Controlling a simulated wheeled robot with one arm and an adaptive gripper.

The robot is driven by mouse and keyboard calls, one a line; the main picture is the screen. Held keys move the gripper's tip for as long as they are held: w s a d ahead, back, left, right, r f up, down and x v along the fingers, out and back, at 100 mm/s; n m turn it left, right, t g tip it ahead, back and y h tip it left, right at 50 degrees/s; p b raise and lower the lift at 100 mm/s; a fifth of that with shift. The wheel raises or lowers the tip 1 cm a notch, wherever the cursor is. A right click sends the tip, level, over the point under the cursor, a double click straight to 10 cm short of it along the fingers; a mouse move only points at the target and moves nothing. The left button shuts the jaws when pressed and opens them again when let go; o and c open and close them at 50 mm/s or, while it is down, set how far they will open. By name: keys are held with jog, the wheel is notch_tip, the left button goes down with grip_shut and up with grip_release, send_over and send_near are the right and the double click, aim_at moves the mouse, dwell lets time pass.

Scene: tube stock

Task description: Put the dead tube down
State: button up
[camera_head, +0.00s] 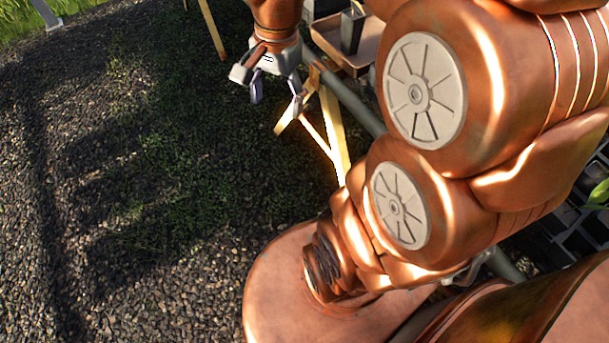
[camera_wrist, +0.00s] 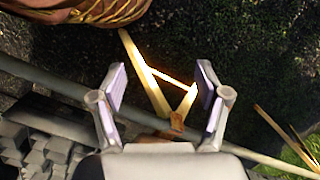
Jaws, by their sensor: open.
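My gripper (camera_head: 277,97) is open and empty, pointing down at the top of the head view, in front of a wooden trestle. It also shows open in the wrist view (camera_wrist: 161,82), with nothing between its fingers. A dark grey square tube pot (camera_head: 351,31) stands upright in a shallow brown tray (camera_head: 337,48), right of my gripper. I cannot tell whether its plant is dead. My arm hides part of the tray.
A long grey rail (camera_head: 357,108) runs past my gripper on wooden trestle legs (camera_head: 335,130); it crosses the wrist view (camera_wrist: 60,87). Several grey square pots (camera_wrist: 50,150) fill its lower left. Dark pots (camera_head: 577,243) sit at the right. Gravel (camera_head: 90,220) at left is clear.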

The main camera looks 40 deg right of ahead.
jog(key=s+a+f+n+g, duration=0.1)
jog(key=s+a+f+n, duration=0.1)
jog(key=s+n, duration=0.4)
jog(key=s+a+f+n+g+h, duration=0.1)
jog(key=s+a+f+n, duration=0.2)
jog(key=s+n, duration=0.3)
jog(key=s+a, duration=0.1)
jog(key=s, duration=0.3)
jog(key=shift+n+g, duration=0.3)
jog(key=shift+n, duration=0.1)
jog(key=shift+w+f, duration=0.1)
